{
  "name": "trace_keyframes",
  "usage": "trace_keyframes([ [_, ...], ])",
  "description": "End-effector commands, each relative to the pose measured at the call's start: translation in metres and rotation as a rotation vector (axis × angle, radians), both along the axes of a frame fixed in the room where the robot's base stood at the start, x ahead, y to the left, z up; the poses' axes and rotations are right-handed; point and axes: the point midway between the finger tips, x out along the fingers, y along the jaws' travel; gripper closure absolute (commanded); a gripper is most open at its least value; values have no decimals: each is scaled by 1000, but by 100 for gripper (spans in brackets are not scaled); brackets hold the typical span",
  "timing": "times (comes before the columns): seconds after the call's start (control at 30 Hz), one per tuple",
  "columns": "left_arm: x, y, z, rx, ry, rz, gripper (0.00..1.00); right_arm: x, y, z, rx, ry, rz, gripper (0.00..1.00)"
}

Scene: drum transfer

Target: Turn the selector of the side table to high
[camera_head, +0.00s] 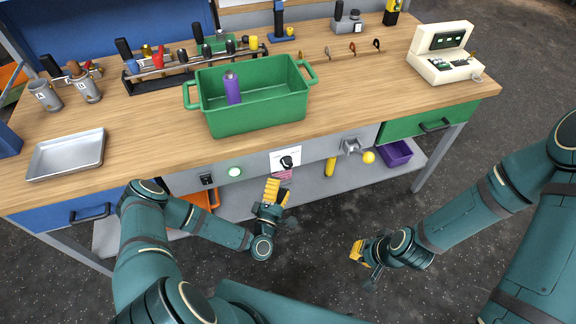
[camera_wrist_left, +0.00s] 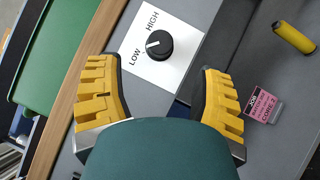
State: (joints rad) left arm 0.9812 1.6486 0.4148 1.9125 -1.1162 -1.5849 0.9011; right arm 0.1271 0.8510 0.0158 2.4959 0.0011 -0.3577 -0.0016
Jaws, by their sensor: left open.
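The selector is a round black knob (camera_head: 287,162) on a white plate on the front of the side table (camera_head: 170,130). In the left wrist view the knob (camera_wrist_left: 160,45) has a white mark pointing left, nearer to the printed LOW than to HIGH. My left gripper (camera_head: 275,187) is open in front of and just below the plate; in the left wrist view its yellow fingers (camera_wrist_left: 160,78) are spread apart, with the knob ahead between them and not touched. My right gripper (camera_head: 358,250) hangs away from the table, and its opening is too small to tell.
A green bin (camera_head: 255,122) with a purple bottle (camera_head: 232,88) stands on the table above the selector. Along the front are a green lit button (camera_head: 235,171), a black switch (camera_head: 207,180) and a grey fixture (camera_head: 351,146).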

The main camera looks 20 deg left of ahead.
Motion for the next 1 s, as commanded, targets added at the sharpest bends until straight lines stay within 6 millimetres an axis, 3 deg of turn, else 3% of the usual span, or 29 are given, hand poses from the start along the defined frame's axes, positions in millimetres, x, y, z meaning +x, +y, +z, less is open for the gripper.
trace_keyframes([
  [0.2,41,-2,9,2,-2,-1,33,1,0,-5,0,-2,-1,100],
  [0.4,65,-3,15,2,1,-1,33,1,0,-8,0,-4,-1,100],
  [0.83,75,-4,18,0,2,0,33,2,0,-8,0,-4,-1,100],
  [0.87,75,-4,18,1,2,0,35,2,0,-8,0,-4,-1,100],
  [1.0,74,-4,18,1,2,0,84,2,0,-8,0,-4,-1,100],
])
